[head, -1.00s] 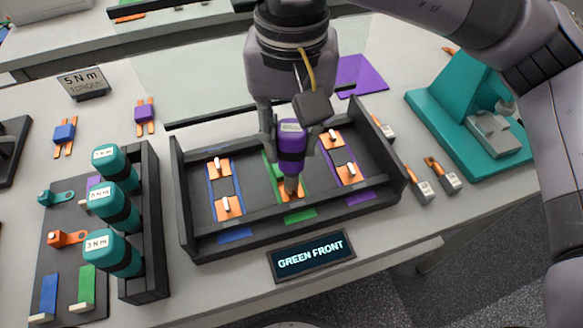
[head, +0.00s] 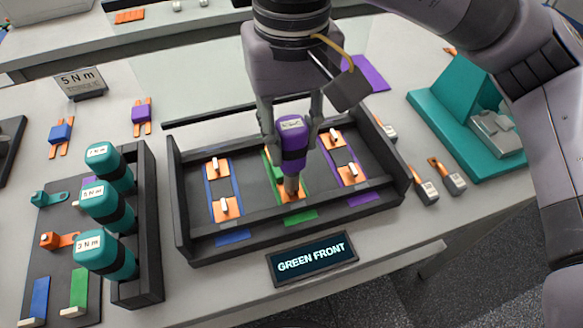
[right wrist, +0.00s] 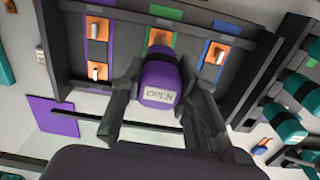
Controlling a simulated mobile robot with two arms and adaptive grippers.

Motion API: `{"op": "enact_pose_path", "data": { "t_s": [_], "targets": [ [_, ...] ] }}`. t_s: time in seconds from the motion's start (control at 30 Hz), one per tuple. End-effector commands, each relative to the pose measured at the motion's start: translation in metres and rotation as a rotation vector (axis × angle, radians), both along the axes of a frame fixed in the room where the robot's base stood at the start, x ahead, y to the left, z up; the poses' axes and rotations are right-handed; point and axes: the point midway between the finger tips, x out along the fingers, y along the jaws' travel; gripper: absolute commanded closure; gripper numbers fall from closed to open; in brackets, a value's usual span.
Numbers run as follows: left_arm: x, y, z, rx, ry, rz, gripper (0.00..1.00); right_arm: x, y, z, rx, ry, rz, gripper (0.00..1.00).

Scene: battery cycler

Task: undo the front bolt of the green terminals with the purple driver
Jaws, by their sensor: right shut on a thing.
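My right gripper (head: 290,136) is shut on the purple driver (head: 292,158), which stands nearly upright over the middle, green-marked column of the black tray (head: 186,240). The driver's tip is at the front orange plate (head: 291,197) of the green terminals (head: 300,217) and appears to touch it; the tip hides the bolt. In the right wrist view, the driver (right wrist: 160,82) sits between the two fingers, its label facing me. An orange plate on the green strip (right wrist: 160,38) shows beyond it. My left gripper is not in view.
Blue (head: 234,237) and purple (head: 363,199) terminal columns flank the green one. A display (head: 312,258) in front reads GREEN FRONT. Several teal drivers (head: 106,205) stand in a rack at left. A teal fixture (head: 465,115) and grey-handled tools (head: 425,191) lie at right.

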Motion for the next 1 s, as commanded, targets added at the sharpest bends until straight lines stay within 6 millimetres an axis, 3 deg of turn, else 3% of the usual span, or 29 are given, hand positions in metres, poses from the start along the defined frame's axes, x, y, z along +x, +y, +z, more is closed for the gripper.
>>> {"op": "enact_pose_path", "data": {
  "t_s": [0.67,1.0],
  "targets": [
    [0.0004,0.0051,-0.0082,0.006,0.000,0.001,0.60,-0.0001,0.0002,-0.0012,0.000,0.001,0.171,1.00],
    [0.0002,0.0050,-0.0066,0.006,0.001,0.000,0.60,0.0000,0.0000,0.0040,0.000,0.000,0.132,1.00]
  ]
}}
